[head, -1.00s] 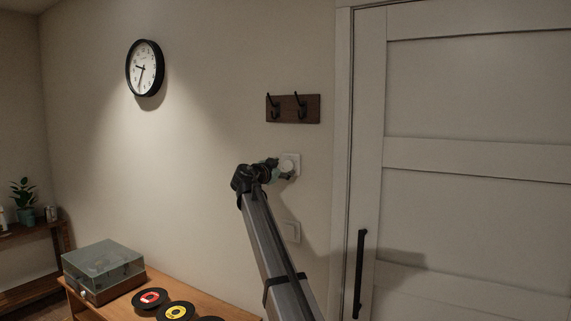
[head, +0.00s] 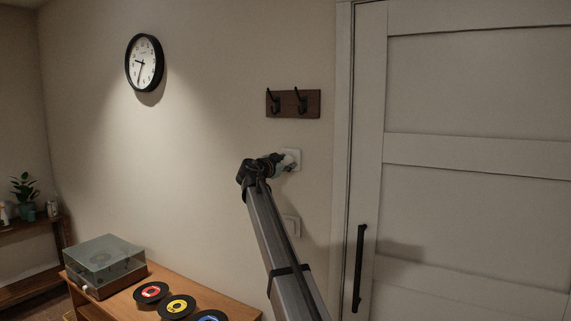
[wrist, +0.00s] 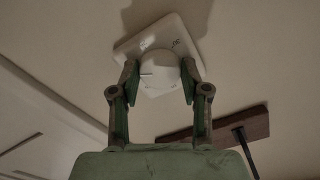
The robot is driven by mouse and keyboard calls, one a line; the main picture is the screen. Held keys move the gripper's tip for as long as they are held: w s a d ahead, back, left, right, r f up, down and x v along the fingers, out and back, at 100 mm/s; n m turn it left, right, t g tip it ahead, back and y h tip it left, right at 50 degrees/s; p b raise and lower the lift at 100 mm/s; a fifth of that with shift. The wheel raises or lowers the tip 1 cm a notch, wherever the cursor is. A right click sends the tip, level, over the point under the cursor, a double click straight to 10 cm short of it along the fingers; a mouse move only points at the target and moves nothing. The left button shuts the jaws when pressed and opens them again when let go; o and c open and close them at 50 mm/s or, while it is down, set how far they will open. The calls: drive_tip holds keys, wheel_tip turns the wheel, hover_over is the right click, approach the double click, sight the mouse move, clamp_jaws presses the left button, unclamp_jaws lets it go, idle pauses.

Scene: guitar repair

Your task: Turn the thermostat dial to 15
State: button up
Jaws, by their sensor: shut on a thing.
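The thermostat is a white square plate (wrist: 177,33) on the wall with a round white dial (wrist: 158,72) at its middle. In the wrist view the dial carries a dark mark on its left part, and small dark markings show on the plate, too small to read. My gripper (wrist: 158,75) has one green finger on each side of the dial and is shut on it. In the head view my gripper (head: 286,162) is at the thermostat plate (head: 296,155) and hides most of the dial. The dial's setting cannot be read.
A wooden hook rack (head: 293,104) hangs just above the thermostat. A white switch plate (head: 292,226) is below it. A white door (head: 470,90) with a black handle (head: 359,268) is at the right. A record player (head: 104,266) and records (head: 178,306) lie on the table at lower left.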

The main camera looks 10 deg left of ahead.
drive_tip(key=shift+f+b, duration=0.1)
drive_tip(key=shift+b, duration=0.3)
drive_tip(key=shift+n+b, duration=1)
drive_tip(key=shift+b, duration=0.2)
drive_tip(key=n+b, duration=0.2)
drive_tip(key=shift+n+b, duration=0.3)
drive_tip(key=shift+b, duration=0.05)
drive_tip(key=n+b, duration=0.2)
drive_tip(key=n, duration=0.1)
drive_tip(key=shift+d+n, duration=0.1)
drive_tip(key=shift+n, duration=0.2)
drive_tip(key=shift+r+n+b, duration=0.2)
drive_tip(key=shift+n+b, duration=0.35)
drive_tip(key=shift+n, duration=1.25)
drive_tip(key=o, duration=1.1)
drive_tip(key=shift+o, duration=0.2)
